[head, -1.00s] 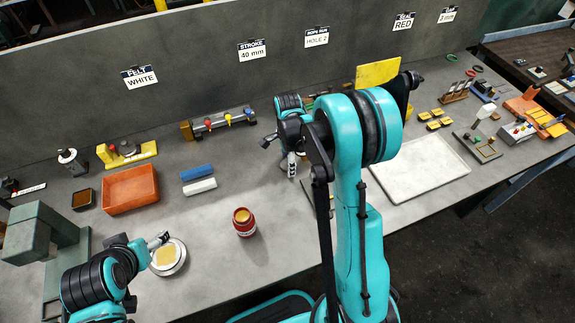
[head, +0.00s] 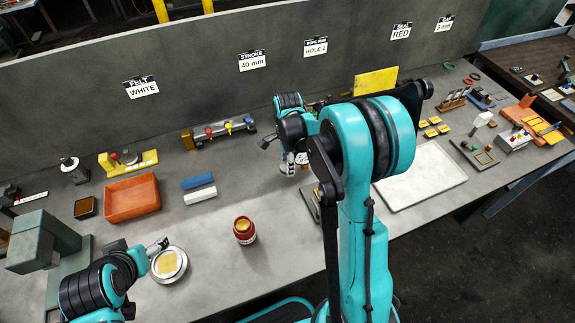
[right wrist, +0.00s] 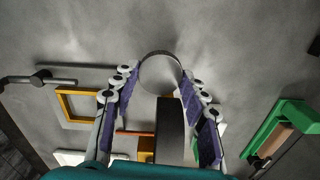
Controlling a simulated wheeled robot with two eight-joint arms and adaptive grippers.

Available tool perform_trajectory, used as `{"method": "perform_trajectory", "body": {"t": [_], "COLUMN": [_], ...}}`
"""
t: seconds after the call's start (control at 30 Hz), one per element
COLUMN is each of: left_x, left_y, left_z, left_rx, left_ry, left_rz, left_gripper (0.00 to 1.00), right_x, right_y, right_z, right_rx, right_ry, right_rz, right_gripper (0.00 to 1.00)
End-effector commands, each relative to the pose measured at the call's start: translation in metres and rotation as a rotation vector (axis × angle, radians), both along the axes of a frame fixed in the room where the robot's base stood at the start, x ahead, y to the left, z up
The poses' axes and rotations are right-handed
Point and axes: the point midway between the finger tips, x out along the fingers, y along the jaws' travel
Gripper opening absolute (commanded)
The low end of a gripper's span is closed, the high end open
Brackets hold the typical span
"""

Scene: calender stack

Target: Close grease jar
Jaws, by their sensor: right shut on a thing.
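The grease jar (head: 244,231) is red and stands upright and open on the bench, with yellow-brown grease showing at its mouth. My right gripper (head: 287,168) is beyond the jar and to its right, partly hidden by my arm. In the right wrist view its fingers (right wrist: 158,75) are shut on a thin round grey piece, which looks like the jar lid (right wrist: 160,54). My left gripper (head: 160,243) is at the lower left beside a round silver dish (head: 182,270); its jaws are too small to read.
An orange tray (head: 132,214) and blue (head: 198,181) and white (head: 200,195) bars lie left of the jar. A white tray (head: 425,185) lies to the right. A rail with coloured knobs (head: 222,131) is at the back. The bench around the jar is clear.

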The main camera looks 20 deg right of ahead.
Motion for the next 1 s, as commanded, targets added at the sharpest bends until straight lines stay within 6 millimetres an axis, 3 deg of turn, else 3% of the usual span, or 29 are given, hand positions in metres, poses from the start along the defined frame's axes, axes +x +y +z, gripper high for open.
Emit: {"method": "perform_trajectory", "body": {"t": [0.3,0.5,0.7,1.0], "left_x": [0.000,0.000,0.000,0.000], "left_y": [0.000,0.000,0.000,0.000], "left_z": [0.019,0.026,0.029,0.029], "left_rx": [0.000,0.000,0.000,0.000], "left_ry": [0.000,0.000,0.000,0.000], "left_rz": [0.000,0.000,0.000,0.000], "left_gripper": [0.76,0.76,0.76,0.76], "right_x": [-0.062,-0.091,-0.103,-0.104], "right_y": [0.022,0.031,0.036,0.036], "right_z": [0.039,0.057,0.063,0.064], "right_rx": [0.000,0.000,0.000,0.000], "right_ry": [0.001,0.001,0.000,0.001], "right_rz": [0.002,0.001,0.000,0.001], "right_gripper": [0.35,0.35,0.35,0.35]}}
